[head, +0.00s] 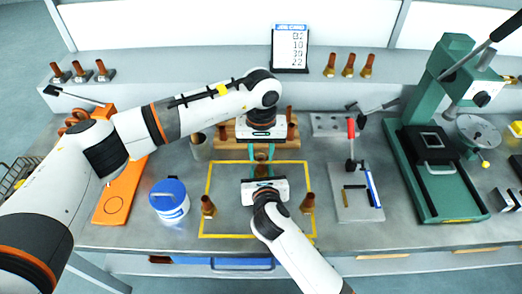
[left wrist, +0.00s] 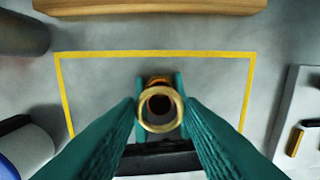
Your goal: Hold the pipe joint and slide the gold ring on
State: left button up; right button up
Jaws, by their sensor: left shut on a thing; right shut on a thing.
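A gold ring (left wrist: 160,111) is between the green fingertips of my left gripper (left wrist: 160,118), which is shut on it. In the left wrist view I look down through the ring at a dark opening. The copper pipe joint (left wrist: 158,81) shows just behind the ring, between the fingers of my right gripper (left wrist: 159,92), which is shut on it. In the head view the joint (head: 262,170) is a small brown shape between the two grippers, left gripper above. The ring overlaps the joint's end in the wrist view; I cannot tell whether it is around it.
Copper fittings stand at left (head: 208,206) and right (head: 308,203) of the yellow-outlined area (head: 204,178). Behind is a wooden block (head: 226,143). A blue-lidded tub (head: 169,205) is at left; a grey tool board (head: 345,207) and green press (head: 410,170) are at right.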

aim_at(261, 161)
pick_arm(q)
jog(key=shift+f, duration=1.55)
dwell(0.4)
jog(key=o, duration=1)
jog(key=shift+o, duration=0.2)
jog(key=shift+r, duration=0.1)
notch_tip(261, 161, up, 12)
pick_arm(e)
jog(key=o, duration=1.1)
jog(key=shift+o, duration=0.2)
jog(key=shift+s, duration=0.1)
